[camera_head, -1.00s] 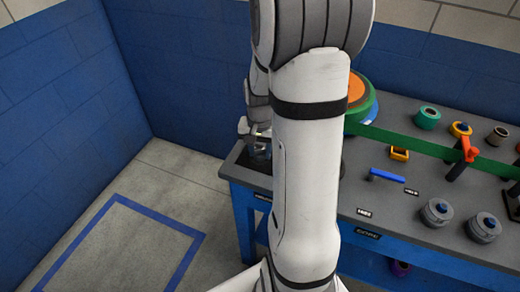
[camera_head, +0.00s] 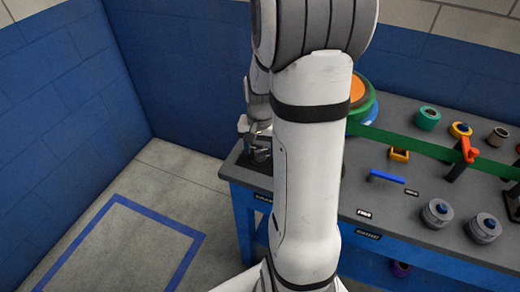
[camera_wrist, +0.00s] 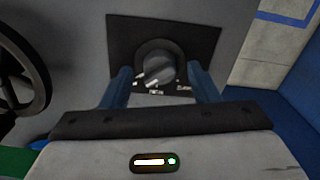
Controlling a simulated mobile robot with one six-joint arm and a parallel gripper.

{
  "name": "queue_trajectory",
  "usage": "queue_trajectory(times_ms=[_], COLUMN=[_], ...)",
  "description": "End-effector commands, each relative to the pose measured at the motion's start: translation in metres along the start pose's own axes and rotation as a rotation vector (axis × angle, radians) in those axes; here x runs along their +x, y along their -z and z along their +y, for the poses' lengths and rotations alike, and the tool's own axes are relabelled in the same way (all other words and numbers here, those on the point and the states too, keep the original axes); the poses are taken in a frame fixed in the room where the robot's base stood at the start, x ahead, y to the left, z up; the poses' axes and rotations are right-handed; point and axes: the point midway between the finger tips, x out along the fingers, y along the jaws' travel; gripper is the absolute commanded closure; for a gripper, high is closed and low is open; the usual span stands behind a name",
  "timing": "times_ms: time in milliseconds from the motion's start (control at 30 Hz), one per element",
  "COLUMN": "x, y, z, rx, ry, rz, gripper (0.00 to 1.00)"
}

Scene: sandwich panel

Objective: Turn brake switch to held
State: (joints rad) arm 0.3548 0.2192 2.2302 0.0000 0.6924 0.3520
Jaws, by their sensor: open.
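The brake switch (camera_wrist: 158,64) is a round dark knob with a grey grip on a black plate (camera_wrist: 203,40), seen in the wrist view. Small white labels sit on the plate below and beside the knob; I cannot read them. My gripper (camera_wrist: 165,78) is open, with one blue finger on each side of the knob's near part. I cannot tell whether the fingers touch it. In the head view my gripper (camera_head: 260,148) is over the left end of the workbench (camera_head: 400,203), and my arm hides most of the plate.
A dark spoked wheel (camera_wrist: 40,75) is left of the plate in the wrist view. On the bench are a blue handle (camera_head: 386,175), an orange-red lever (camera_head: 467,150), a green band (camera_head: 420,146) and grey discs (camera_head: 437,213). Blue walls stand behind and left; floor lies left.

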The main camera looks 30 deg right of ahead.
Motion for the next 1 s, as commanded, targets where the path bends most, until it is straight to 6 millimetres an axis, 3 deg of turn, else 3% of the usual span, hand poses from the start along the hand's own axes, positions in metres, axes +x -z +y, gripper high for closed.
queue_trajectory(times_ms=[200, 400, 1000], x=[-0.039, -0.065, -0.071], y=[0.001, 0.000, 0.000], z=[0.000, 0.000, 0.000], rx=[0.000, 0.000, 0.000], ry=[0.002, 0.001, 0.000], rz=[0.006, 0.003, 0.001], gripper=[0.45, 0.45, 0.45])
